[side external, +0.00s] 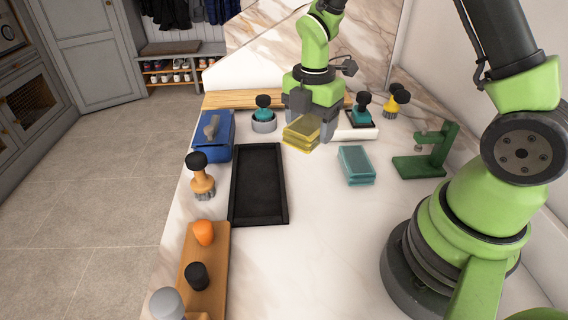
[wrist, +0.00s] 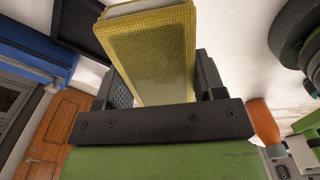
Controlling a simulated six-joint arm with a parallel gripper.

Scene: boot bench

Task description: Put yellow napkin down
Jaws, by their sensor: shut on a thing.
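A yellow napkin stack (side external: 301,132), thick and block-like with a mesh-like surface, is held in my gripper (side external: 312,128) at the far middle of the white marble bench. In the wrist view the yellow napkin (wrist: 155,50) stands between the two dark fingers of my gripper (wrist: 160,85), which are shut on its sides. In the side view it sits right of the black tray's far end. Whether its underside touches the bench is unclear.
A black tray (side external: 235,184) lies front left of the napkin, and a teal block (side external: 356,165) lies to the right. A blue box (side external: 214,136), round brush (side external: 263,120), orange-handled brush (side external: 201,178) and green stand (side external: 430,152) are around. Bench between tray and teal block is clear.

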